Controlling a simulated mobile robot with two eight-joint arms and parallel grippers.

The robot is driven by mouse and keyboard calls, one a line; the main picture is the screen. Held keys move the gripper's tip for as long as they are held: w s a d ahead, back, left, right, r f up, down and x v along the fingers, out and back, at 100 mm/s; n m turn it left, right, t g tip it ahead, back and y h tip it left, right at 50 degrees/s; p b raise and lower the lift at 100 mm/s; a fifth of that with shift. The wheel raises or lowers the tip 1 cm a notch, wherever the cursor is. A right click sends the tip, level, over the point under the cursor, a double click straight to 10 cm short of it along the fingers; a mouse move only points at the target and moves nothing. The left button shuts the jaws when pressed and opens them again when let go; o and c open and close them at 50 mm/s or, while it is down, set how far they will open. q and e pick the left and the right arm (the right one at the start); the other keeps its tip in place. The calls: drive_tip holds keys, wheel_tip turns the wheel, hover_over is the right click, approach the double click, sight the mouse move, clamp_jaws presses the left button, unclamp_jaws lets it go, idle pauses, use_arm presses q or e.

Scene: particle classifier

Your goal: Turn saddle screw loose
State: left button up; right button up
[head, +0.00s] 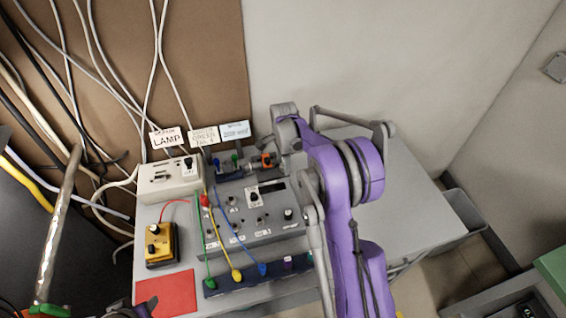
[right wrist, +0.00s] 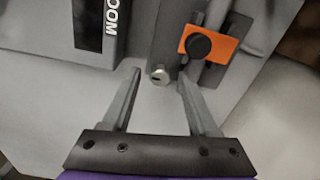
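The saddle screw (right wrist: 159,77) is a small silver slotted head at the end of a grey block (right wrist: 170,42), in the upper middle of the right wrist view. My right gripper (right wrist: 158,73) is open, with one finger on each side of the screw head. Gaps show beside the head, wider on the left; whether the right finger touches it I cannot tell. An orange plate with a black knob (right wrist: 199,46) is just right of the screw. In the head view this orange part (head: 267,160) sits beside my purple right arm, and the screw cannot be made out.
A grey control panel (head: 265,232) with knobs and coloured cables stands on the grey bench. A white box (head: 168,180), a yellow box (head: 160,245) and a red mat (head: 167,293) are to its left. Label cards (head: 200,137) stand behind. The bench is clear on the right.

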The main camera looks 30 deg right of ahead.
clamp_jaws()
